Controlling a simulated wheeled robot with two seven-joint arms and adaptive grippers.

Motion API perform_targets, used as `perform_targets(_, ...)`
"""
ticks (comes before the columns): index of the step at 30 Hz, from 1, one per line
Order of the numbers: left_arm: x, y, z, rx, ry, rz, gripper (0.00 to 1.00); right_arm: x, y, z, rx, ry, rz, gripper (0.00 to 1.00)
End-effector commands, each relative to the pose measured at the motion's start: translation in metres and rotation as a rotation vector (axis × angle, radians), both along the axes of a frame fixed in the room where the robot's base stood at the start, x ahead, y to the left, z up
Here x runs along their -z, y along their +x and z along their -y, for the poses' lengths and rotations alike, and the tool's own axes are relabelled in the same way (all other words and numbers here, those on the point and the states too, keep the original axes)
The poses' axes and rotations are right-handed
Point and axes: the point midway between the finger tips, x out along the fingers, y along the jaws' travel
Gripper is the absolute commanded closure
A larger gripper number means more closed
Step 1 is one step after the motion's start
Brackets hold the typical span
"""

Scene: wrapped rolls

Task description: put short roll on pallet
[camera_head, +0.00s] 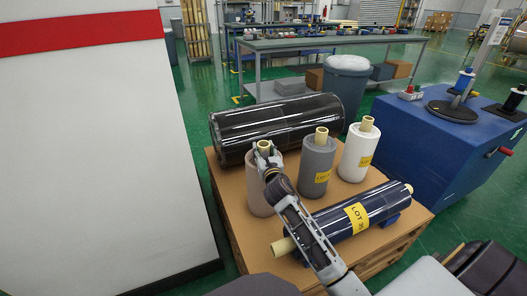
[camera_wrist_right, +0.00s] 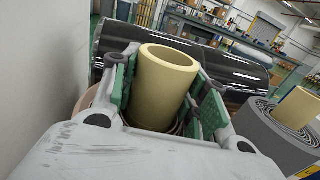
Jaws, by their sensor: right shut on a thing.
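A short pinkish-beige roll (camera_head: 260,195) stands upright at the left of the brown pallet (camera_head: 228,192) in the head view. My right gripper (camera_head: 265,151) is at its top, with its fingers around the cream core. In the right wrist view the cream core tube (camera_wrist_right: 165,75) sits between the two green-padded fingers of the right gripper (camera_wrist_right: 167,92), which are closed on it. The roll's body is mostly hidden there below the gripper. A short grey roll (camera_head: 317,165) and a short white roll (camera_head: 356,153) stand upright to its right. My left gripper is not in view.
A long black wrapped roll (camera_head: 230,130) lies along the pallet's back. A dark blue roll (camera_head: 335,222) with a yellow label lies on blue supports in front. A white wall with a red stripe (camera_head: 90,32) rises at left. A blue machine (camera_head: 415,145) stands at right.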

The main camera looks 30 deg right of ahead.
Motion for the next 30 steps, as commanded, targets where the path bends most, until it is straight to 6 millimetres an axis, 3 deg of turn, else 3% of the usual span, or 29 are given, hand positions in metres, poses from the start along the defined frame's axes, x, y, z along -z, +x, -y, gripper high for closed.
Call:
perform_targets(4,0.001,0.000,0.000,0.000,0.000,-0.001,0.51,0.001,0.000,0.000,-0.001,0.000,0.003,1.00)
perform_targets(5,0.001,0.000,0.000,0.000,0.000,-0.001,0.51,0.003,0.000,0.000,0.000,0.001,0.000,0.55)
perform_targets(10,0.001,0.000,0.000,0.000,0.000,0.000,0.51,0.002,0.000,0.000,0.000,0.000,0.000,0.34)
perform_targets(24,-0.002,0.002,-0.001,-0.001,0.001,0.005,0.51,-0.001,0.000,0.000,0.000,0.000,0.000,0.34)
perform_targets(30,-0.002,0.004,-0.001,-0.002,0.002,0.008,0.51,0.000,-0.010,-0.003,0.000,-0.001,-0.001,0.34)
